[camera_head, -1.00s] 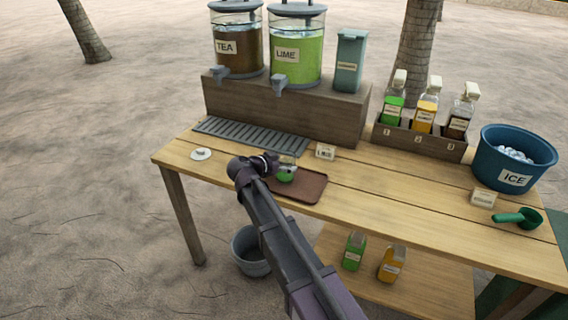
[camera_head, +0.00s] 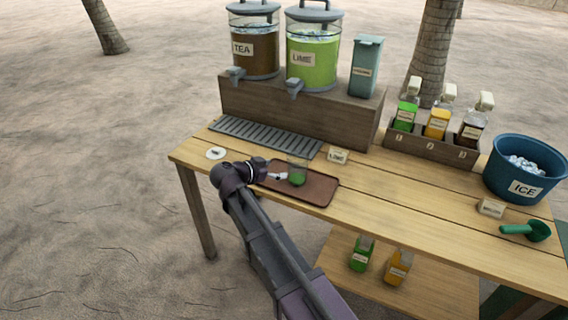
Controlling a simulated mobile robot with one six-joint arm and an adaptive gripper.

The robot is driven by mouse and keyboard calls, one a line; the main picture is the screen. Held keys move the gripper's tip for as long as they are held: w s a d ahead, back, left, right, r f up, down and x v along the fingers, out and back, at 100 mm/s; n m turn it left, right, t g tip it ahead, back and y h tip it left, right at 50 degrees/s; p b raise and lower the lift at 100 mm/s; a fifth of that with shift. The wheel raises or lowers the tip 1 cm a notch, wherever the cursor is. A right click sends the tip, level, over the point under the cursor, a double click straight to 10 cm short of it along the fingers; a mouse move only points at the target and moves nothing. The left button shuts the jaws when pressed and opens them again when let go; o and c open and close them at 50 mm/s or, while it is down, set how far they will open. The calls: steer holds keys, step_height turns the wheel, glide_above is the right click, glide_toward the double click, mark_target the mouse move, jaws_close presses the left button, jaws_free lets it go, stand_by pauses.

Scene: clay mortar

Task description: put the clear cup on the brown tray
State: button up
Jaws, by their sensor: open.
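The clear cup (camera_head: 298,173) stands upright on the brown tray (camera_head: 318,191), with green liquid in its lower part. The tray lies near the front edge of the wooden table. My gripper (camera_head: 280,176) is open, just left of the cup at about its height, with the arm reaching up from the lower right. A small gap seems to show between the fingertips and the cup, but whether they are fully clear is hard to tell at this size.
Tea (camera_head: 254,48) and lime (camera_head: 312,58) dispensers stand on a wooden riser behind a slatted drip grate (camera_head: 265,138). A small lime sign (camera_head: 338,156) stands behind the tray. A bottle rack (camera_head: 430,146), an ice bucket (camera_head: 524,170) and a green scoop (camera_head: 526,231) are at right.

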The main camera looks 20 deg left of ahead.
steer(key=shift+v, duration=0.9)
